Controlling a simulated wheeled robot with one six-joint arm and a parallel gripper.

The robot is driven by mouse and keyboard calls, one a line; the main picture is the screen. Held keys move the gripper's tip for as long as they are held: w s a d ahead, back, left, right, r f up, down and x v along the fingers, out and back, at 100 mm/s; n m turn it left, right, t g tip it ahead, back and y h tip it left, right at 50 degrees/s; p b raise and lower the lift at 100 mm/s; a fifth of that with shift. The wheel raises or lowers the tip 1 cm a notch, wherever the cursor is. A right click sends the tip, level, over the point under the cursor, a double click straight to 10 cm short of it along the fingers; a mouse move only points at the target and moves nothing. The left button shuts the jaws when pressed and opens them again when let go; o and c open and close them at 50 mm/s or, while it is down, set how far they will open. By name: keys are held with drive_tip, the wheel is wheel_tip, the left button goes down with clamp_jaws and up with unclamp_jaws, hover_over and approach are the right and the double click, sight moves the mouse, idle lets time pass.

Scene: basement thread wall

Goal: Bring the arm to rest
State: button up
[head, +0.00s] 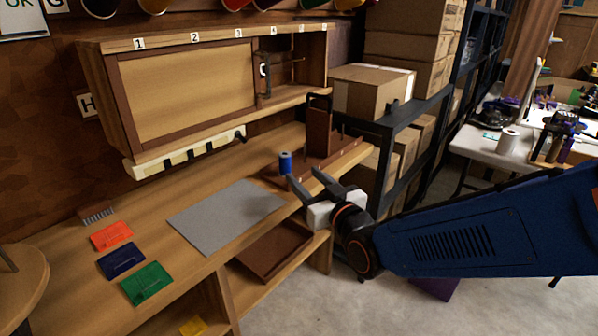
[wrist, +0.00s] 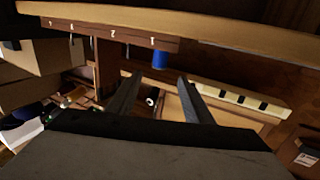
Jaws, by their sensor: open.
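My gripper (head: 304,178) is at the end of my blue arm, which reaches in from the right over the front edge of the wooden bench (head: 150,215). Its two grey fingers are apart with nothing between them; the open fingers also show in the wrist view (wrist: 155,85). A blue spool (head: 285,163) stands upright just beyond the fingertips, at the left end of a brown numbered rack (head: 345,158). In the wrist view the spool (wrist: 159,61) appears upside down, beyond the fingers and apart from them.
A wall cabinet (head: 185,90) with a sliding panel hangs above the bench. A grey mat (head: 225,215) and orange, blue and green cards lie to the left. A brown tray (head: 272,250) is below the bench front. Dark shelving with boxes (head: 372,90) stands behind my arm. Floor is open at front right.

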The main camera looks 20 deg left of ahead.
drive_tip(key=s+d+f+m+g+h, duration=0.15)
drive_tip(key=d+h, duration=0.25)
drive_tip(key=d, duration=1)
drive_tip(key=w+d+f+m+g+h, duration=0.1)
drive_tip(key=d+f+m+h, duration=0.25)
drive_tip(key=d, duration=1.05)
drive_tip(key=s+d+f+m+g+h, duration=0.2)
drive_tip(key=s+d, duration=0.7)
drive_tip(key=s, duration=0.1)
drive_tip(key=s+d+f+m+g+h, duration=0.1)
drive_tip(key=s+d+m+g+h, duration=0.1)
drive_tip(key=s+d, duration=0.7)
drive_tip(key=shift+s+d+f+g+h, duration=0.2)
drive_tip(key=shift+s+f+g+h, duration=0.15)
drive_tip(key=shift+s+g+h, duration=0.35)
